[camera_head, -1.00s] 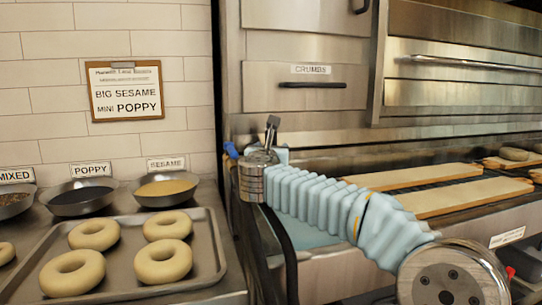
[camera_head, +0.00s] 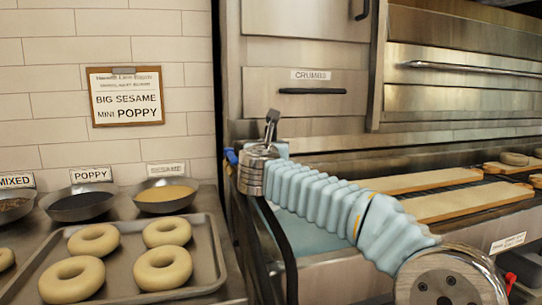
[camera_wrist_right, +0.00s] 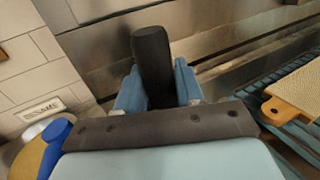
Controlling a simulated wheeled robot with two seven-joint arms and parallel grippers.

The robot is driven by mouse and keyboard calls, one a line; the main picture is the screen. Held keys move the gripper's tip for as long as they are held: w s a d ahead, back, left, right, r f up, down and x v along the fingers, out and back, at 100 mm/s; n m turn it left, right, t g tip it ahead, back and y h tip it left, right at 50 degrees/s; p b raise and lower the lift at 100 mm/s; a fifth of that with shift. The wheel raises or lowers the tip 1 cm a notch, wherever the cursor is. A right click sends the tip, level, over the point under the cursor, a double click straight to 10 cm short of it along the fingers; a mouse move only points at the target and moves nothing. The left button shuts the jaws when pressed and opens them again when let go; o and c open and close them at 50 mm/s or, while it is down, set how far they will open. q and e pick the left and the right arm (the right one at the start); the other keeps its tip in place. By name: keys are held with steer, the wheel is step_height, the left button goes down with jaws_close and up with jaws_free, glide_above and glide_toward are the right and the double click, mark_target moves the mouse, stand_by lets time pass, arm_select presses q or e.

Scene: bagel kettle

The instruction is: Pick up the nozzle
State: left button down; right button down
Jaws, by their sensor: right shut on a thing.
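The nozzle (camera_wrist_right: 153,65) is a dark, nearly black cylinder. In the right wrist view it stands up between the two blue fingers of my right gripper (camera_wrist_right: 158,88), which is shut on it. In the head view its dark tip (camera_head: 271,122) sticks up above the wrist of my right gripper (camera_head: 266,146), in front of the steel cabinet. The lower part of the nozzle is hidden by the gripper. My left gripper is not in view.
A blue knob-like part (camera_head: 231,157) is close left of my right wrist. A tray of bagels (camera_head: 215,250) and topping bowls (camera_head: 165,197) lie left. Long boards (camera_head: 450,203) lie right by the oven. The steel cabinet (camera_head: 300,95) stands behind.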

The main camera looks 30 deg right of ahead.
steer(key=s+a+r+p, duration=0.1)
steer(key=s+a+r, duration=0.7)
steer(key=s+r, duration=0.3)
steer(key=shift+a+r, duration=0.3)
steer(key=shift+r, duration=0.5)
